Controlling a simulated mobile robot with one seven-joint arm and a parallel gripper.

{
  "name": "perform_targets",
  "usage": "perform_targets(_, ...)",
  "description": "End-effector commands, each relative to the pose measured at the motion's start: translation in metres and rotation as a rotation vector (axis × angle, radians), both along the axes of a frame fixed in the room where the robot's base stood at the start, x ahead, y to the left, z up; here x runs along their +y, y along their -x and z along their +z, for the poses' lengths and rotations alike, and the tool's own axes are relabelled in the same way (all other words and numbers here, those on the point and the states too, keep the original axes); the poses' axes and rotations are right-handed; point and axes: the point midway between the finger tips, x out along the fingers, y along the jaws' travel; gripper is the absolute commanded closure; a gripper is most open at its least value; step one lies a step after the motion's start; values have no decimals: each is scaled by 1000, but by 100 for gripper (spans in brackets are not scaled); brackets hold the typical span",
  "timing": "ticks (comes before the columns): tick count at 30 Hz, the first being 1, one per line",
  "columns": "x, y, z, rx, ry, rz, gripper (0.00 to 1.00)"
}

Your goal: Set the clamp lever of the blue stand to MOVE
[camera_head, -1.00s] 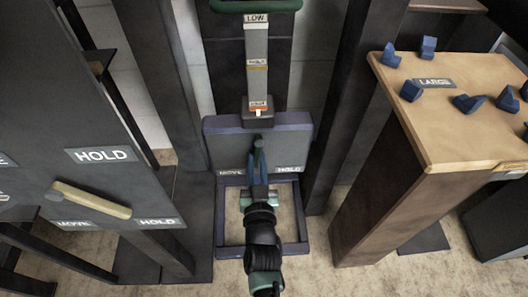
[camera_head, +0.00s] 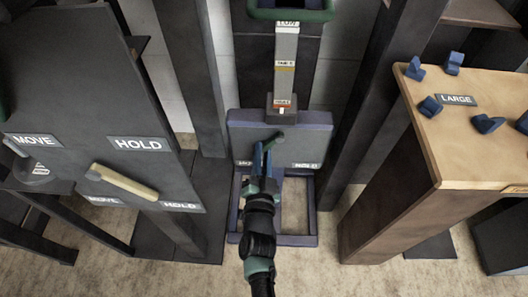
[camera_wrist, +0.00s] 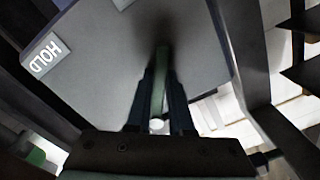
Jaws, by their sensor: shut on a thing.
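The blue stand (camera_head: 315,124) has a grey front plate with a MOVE label (camera_head: 243,163) on the left, partly covered by my gripper, and a HOLD label (camera_head: 307,165) on the right. The dark green clamp lever (camera_head: 276,137) slants from the upper middle of the plate down and left, toward the MOVE side. My gripper (camera_head: 262,155) is shut on the lever. The lever's lower end is mostly hidden by the fingers.
A dark panel (camera_head: 80,100) with its own MOVE and HOLD labels and a cream lever (camera_head: 123,182) stands at the left. A wooden-topped cabinet (camera_head: 460,120) with several blue pieces stands at the right. A scale post with a green handle (camera_head: 290,14) rises behind the stand.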

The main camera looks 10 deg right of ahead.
Motion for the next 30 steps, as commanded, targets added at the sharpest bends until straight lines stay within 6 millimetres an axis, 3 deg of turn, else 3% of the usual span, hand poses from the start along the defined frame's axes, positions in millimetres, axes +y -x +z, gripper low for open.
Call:
perform_targets(9,1,0,0,-2,-7,1,100)
perform_targets(10,1,0,0,-2,-7,1,77)
perform_targets(15,1,0,0,-3,-4,2,50)
perform_targets(25,1,2,1,-1,-3,1,50)
perform_targets(30,8,22,3,2,-1,3,50)
